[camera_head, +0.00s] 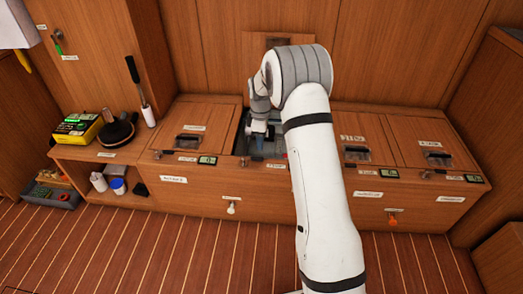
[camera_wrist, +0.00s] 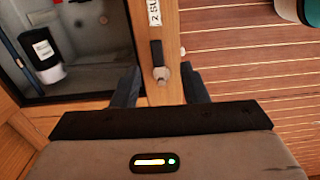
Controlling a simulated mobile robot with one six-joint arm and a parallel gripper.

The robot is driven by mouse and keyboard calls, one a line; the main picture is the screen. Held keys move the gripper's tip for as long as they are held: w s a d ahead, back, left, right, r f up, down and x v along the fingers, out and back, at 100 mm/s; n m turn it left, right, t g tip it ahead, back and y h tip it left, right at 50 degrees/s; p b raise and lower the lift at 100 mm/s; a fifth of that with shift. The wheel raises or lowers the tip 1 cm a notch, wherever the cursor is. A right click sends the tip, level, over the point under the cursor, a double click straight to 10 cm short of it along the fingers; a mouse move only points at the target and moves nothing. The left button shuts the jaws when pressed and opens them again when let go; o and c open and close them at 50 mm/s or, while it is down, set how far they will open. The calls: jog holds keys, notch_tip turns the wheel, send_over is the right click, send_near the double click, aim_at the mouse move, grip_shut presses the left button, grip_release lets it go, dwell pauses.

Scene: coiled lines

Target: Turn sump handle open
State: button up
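The sump handle appears to be the small black lever (camera_wrist: 156,52) with a grey knob (camera_wrist: 161,73) in the wrist view. It lies on a narrow wooden rail beside an open compartment, below a partly cut-off label (camera_wrist: 153,12) reading "2 SU". My gripper (camera_wrist: 160,88) is open, with its two dark fingers apart on either side of the rail, just below the knob. I cannot tell whether a finger touches the rail. In the head view my arm reaches over the middle of the bench and hides the handle.
The open compartment (camera_wrist: 85,82) holds a black and white bottle (camera_wrist: 42,55). Closed hatches lie on both sides of my arm, one at left (camera_head: 195,130). A side shelf (camera_head: 85,153) holds several loose items. The striped floor (camera_head: 130,250) in front is mostly clear.

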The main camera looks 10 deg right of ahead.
aim_at(261, 158)
jog(key=shift+w+f, duration=0.35)
jog(key=shift+f, duration=0.25)
notch_tip(261, 158, down, 7)
jog(key=b, duration=0.3)
jog(key=shift+f, duration=0.2)
jog(key=shift+c, duration=0.2)
grip_shut()
